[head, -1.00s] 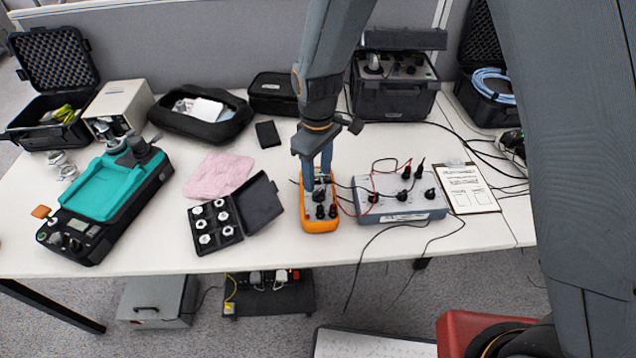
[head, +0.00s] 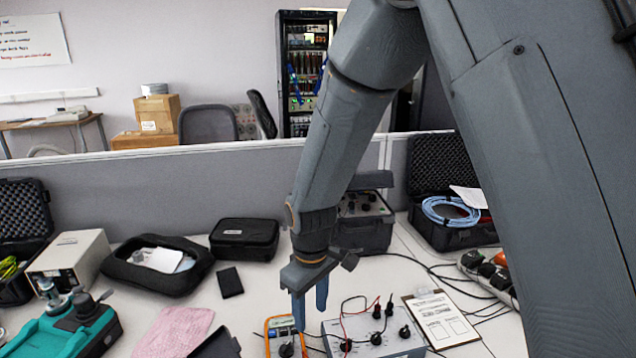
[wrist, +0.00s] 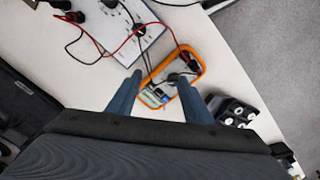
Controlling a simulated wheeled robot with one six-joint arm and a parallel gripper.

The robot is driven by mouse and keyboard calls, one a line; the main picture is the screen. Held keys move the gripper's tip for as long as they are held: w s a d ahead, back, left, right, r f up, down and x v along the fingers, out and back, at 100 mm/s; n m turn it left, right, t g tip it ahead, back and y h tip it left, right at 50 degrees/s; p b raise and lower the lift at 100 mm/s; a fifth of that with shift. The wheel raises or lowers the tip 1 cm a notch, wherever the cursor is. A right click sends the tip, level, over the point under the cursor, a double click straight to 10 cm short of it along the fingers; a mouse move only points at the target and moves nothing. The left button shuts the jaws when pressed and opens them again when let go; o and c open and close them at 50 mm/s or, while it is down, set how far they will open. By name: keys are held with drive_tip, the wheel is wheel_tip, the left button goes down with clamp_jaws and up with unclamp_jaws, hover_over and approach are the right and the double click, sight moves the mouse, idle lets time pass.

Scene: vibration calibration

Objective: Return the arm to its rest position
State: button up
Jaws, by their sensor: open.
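My gripper (head: 310,308) hangs pointing down over the table, with its two blue-grey fingers apart and nothing between them. In the head view it is just above and right of the orange-edged handheld meter (head: 272,328), whose lower part is cut off by the frame. In the wrist view my gripper (wrist: 160,90) shows its fingers on either side of the near end of the meter (wrist: 199,62). I cannot tell the exact height of the gap. My arm rises from the gripper to the upper right.
A grey box with black knobs and leads (head: 392,342) stands right of the meter. A clipboard (head: 440,318), a black case (head: 245,240), a soft black tray (head: 120,265) and a pink cloth (head: 175,332) lie around. A grey partition (head: 120,180) runs behind the table.

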drive_tip(key=s+d+r+m, duration=0.2)
drive_tip(key=s+d+m, duration=0.1)
drive_tip(key=d, duration=0.4)
drive_tip(key=s+d+r+m, duration=0.3)
drive_tip(key=d, duration=0.4)
drive_tip(key=s+d+r+m+t, duration=0.1)
drive_tip(key=s+d+m, duration=0.3)
drive_tip(key=d, duration=0.4)
drive_tip(key=shift+r, duration=0.75)
drive_tip(key=shift+w, duration=0.1)
